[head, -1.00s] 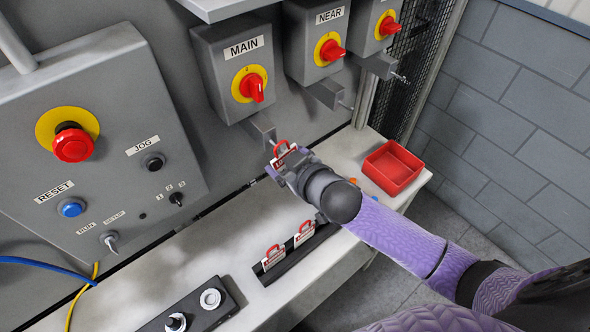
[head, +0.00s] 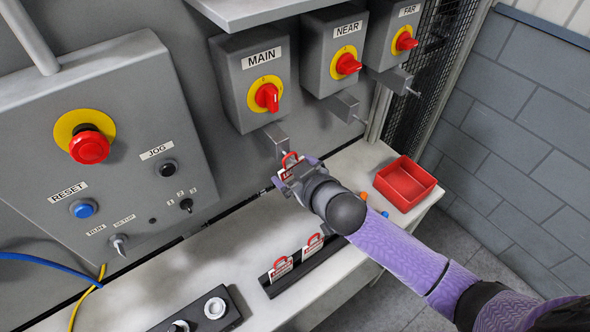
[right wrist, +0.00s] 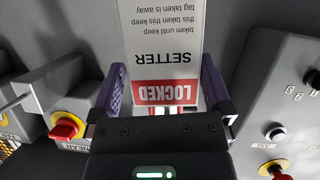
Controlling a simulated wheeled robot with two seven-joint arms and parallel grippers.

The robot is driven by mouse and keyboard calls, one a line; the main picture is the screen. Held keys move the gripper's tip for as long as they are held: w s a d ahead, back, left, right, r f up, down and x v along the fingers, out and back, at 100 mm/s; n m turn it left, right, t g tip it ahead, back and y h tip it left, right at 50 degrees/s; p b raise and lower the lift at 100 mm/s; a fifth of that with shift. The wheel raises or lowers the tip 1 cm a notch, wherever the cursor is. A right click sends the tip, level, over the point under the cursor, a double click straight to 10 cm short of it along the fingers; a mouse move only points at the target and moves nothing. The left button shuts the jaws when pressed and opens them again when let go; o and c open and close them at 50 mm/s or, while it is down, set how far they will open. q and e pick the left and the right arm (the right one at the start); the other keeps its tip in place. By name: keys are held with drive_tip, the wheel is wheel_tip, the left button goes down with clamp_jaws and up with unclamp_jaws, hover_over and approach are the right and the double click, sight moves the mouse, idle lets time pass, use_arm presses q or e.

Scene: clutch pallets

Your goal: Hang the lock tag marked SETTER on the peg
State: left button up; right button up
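My right gripper (head: 292,178) is shut on a lock tag (head: 290,169), white with a red top and a red loop. In the right wrist view the tag (right wrist: 166,45) reads LOCKED and SETTER, upside down, between the two purple fingers (right wrist: 161,68). The tag is just below the end of the grey peg bracket (head: 275,138) under the MAIN switch. The tag's loop is close to the bracket's end; I cannot tell whether it touches or is around the peg. My left gripper is not in view.
Two more red-and-white tags (head: 281,268) (head: 313,245) stand in a black rack on the bench. A red tray (head: 405,186) is at the bench's right end. NEAR (head: 343,105) and FAR (head: 394,79) have similar brackets. A control panel (head: 110,160) fills the left.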

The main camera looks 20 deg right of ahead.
drive_tip(key=p+v, duration=0.1)
drive_tip(key=v, duration=0.9)
drive_tip(key=s+f+m+g+h, duration=0.25)
drive_tip(key=s+g, duration=0.25)
drive_tip(key=s, duration=0.3)
drive_tip(key=s+f+m+g+h, duration=0.1)
drive_tip(key=s+f+g, duration=0.35)
drive_tip(key=s, duration=0.35)
wheel_tip(320, 180, down, 32)
drive_tip(key=s+d+g+b, duration=0.1)
drive_tip(key=s+g+b, duration=0.15)
drive_tip(key=b, duration=1.05)
drive_tip(key=s+d+f+b, duration=0.2)
drive_tip(key=s+f+b, duration=0.5)
drive_tip(key=s+f, duration=0.6)
wheel_tip(320, 180, down, 4)
drive_tip(key=shift+d+r+g+b, duration=0.1)
drive_tip(key=shift+d+g+b, duration=0.2)
drive_tip(key=shift+d+b, duration=0.1)
drive_tip(key=shift+n, duration=0.25)
idle(0.6)
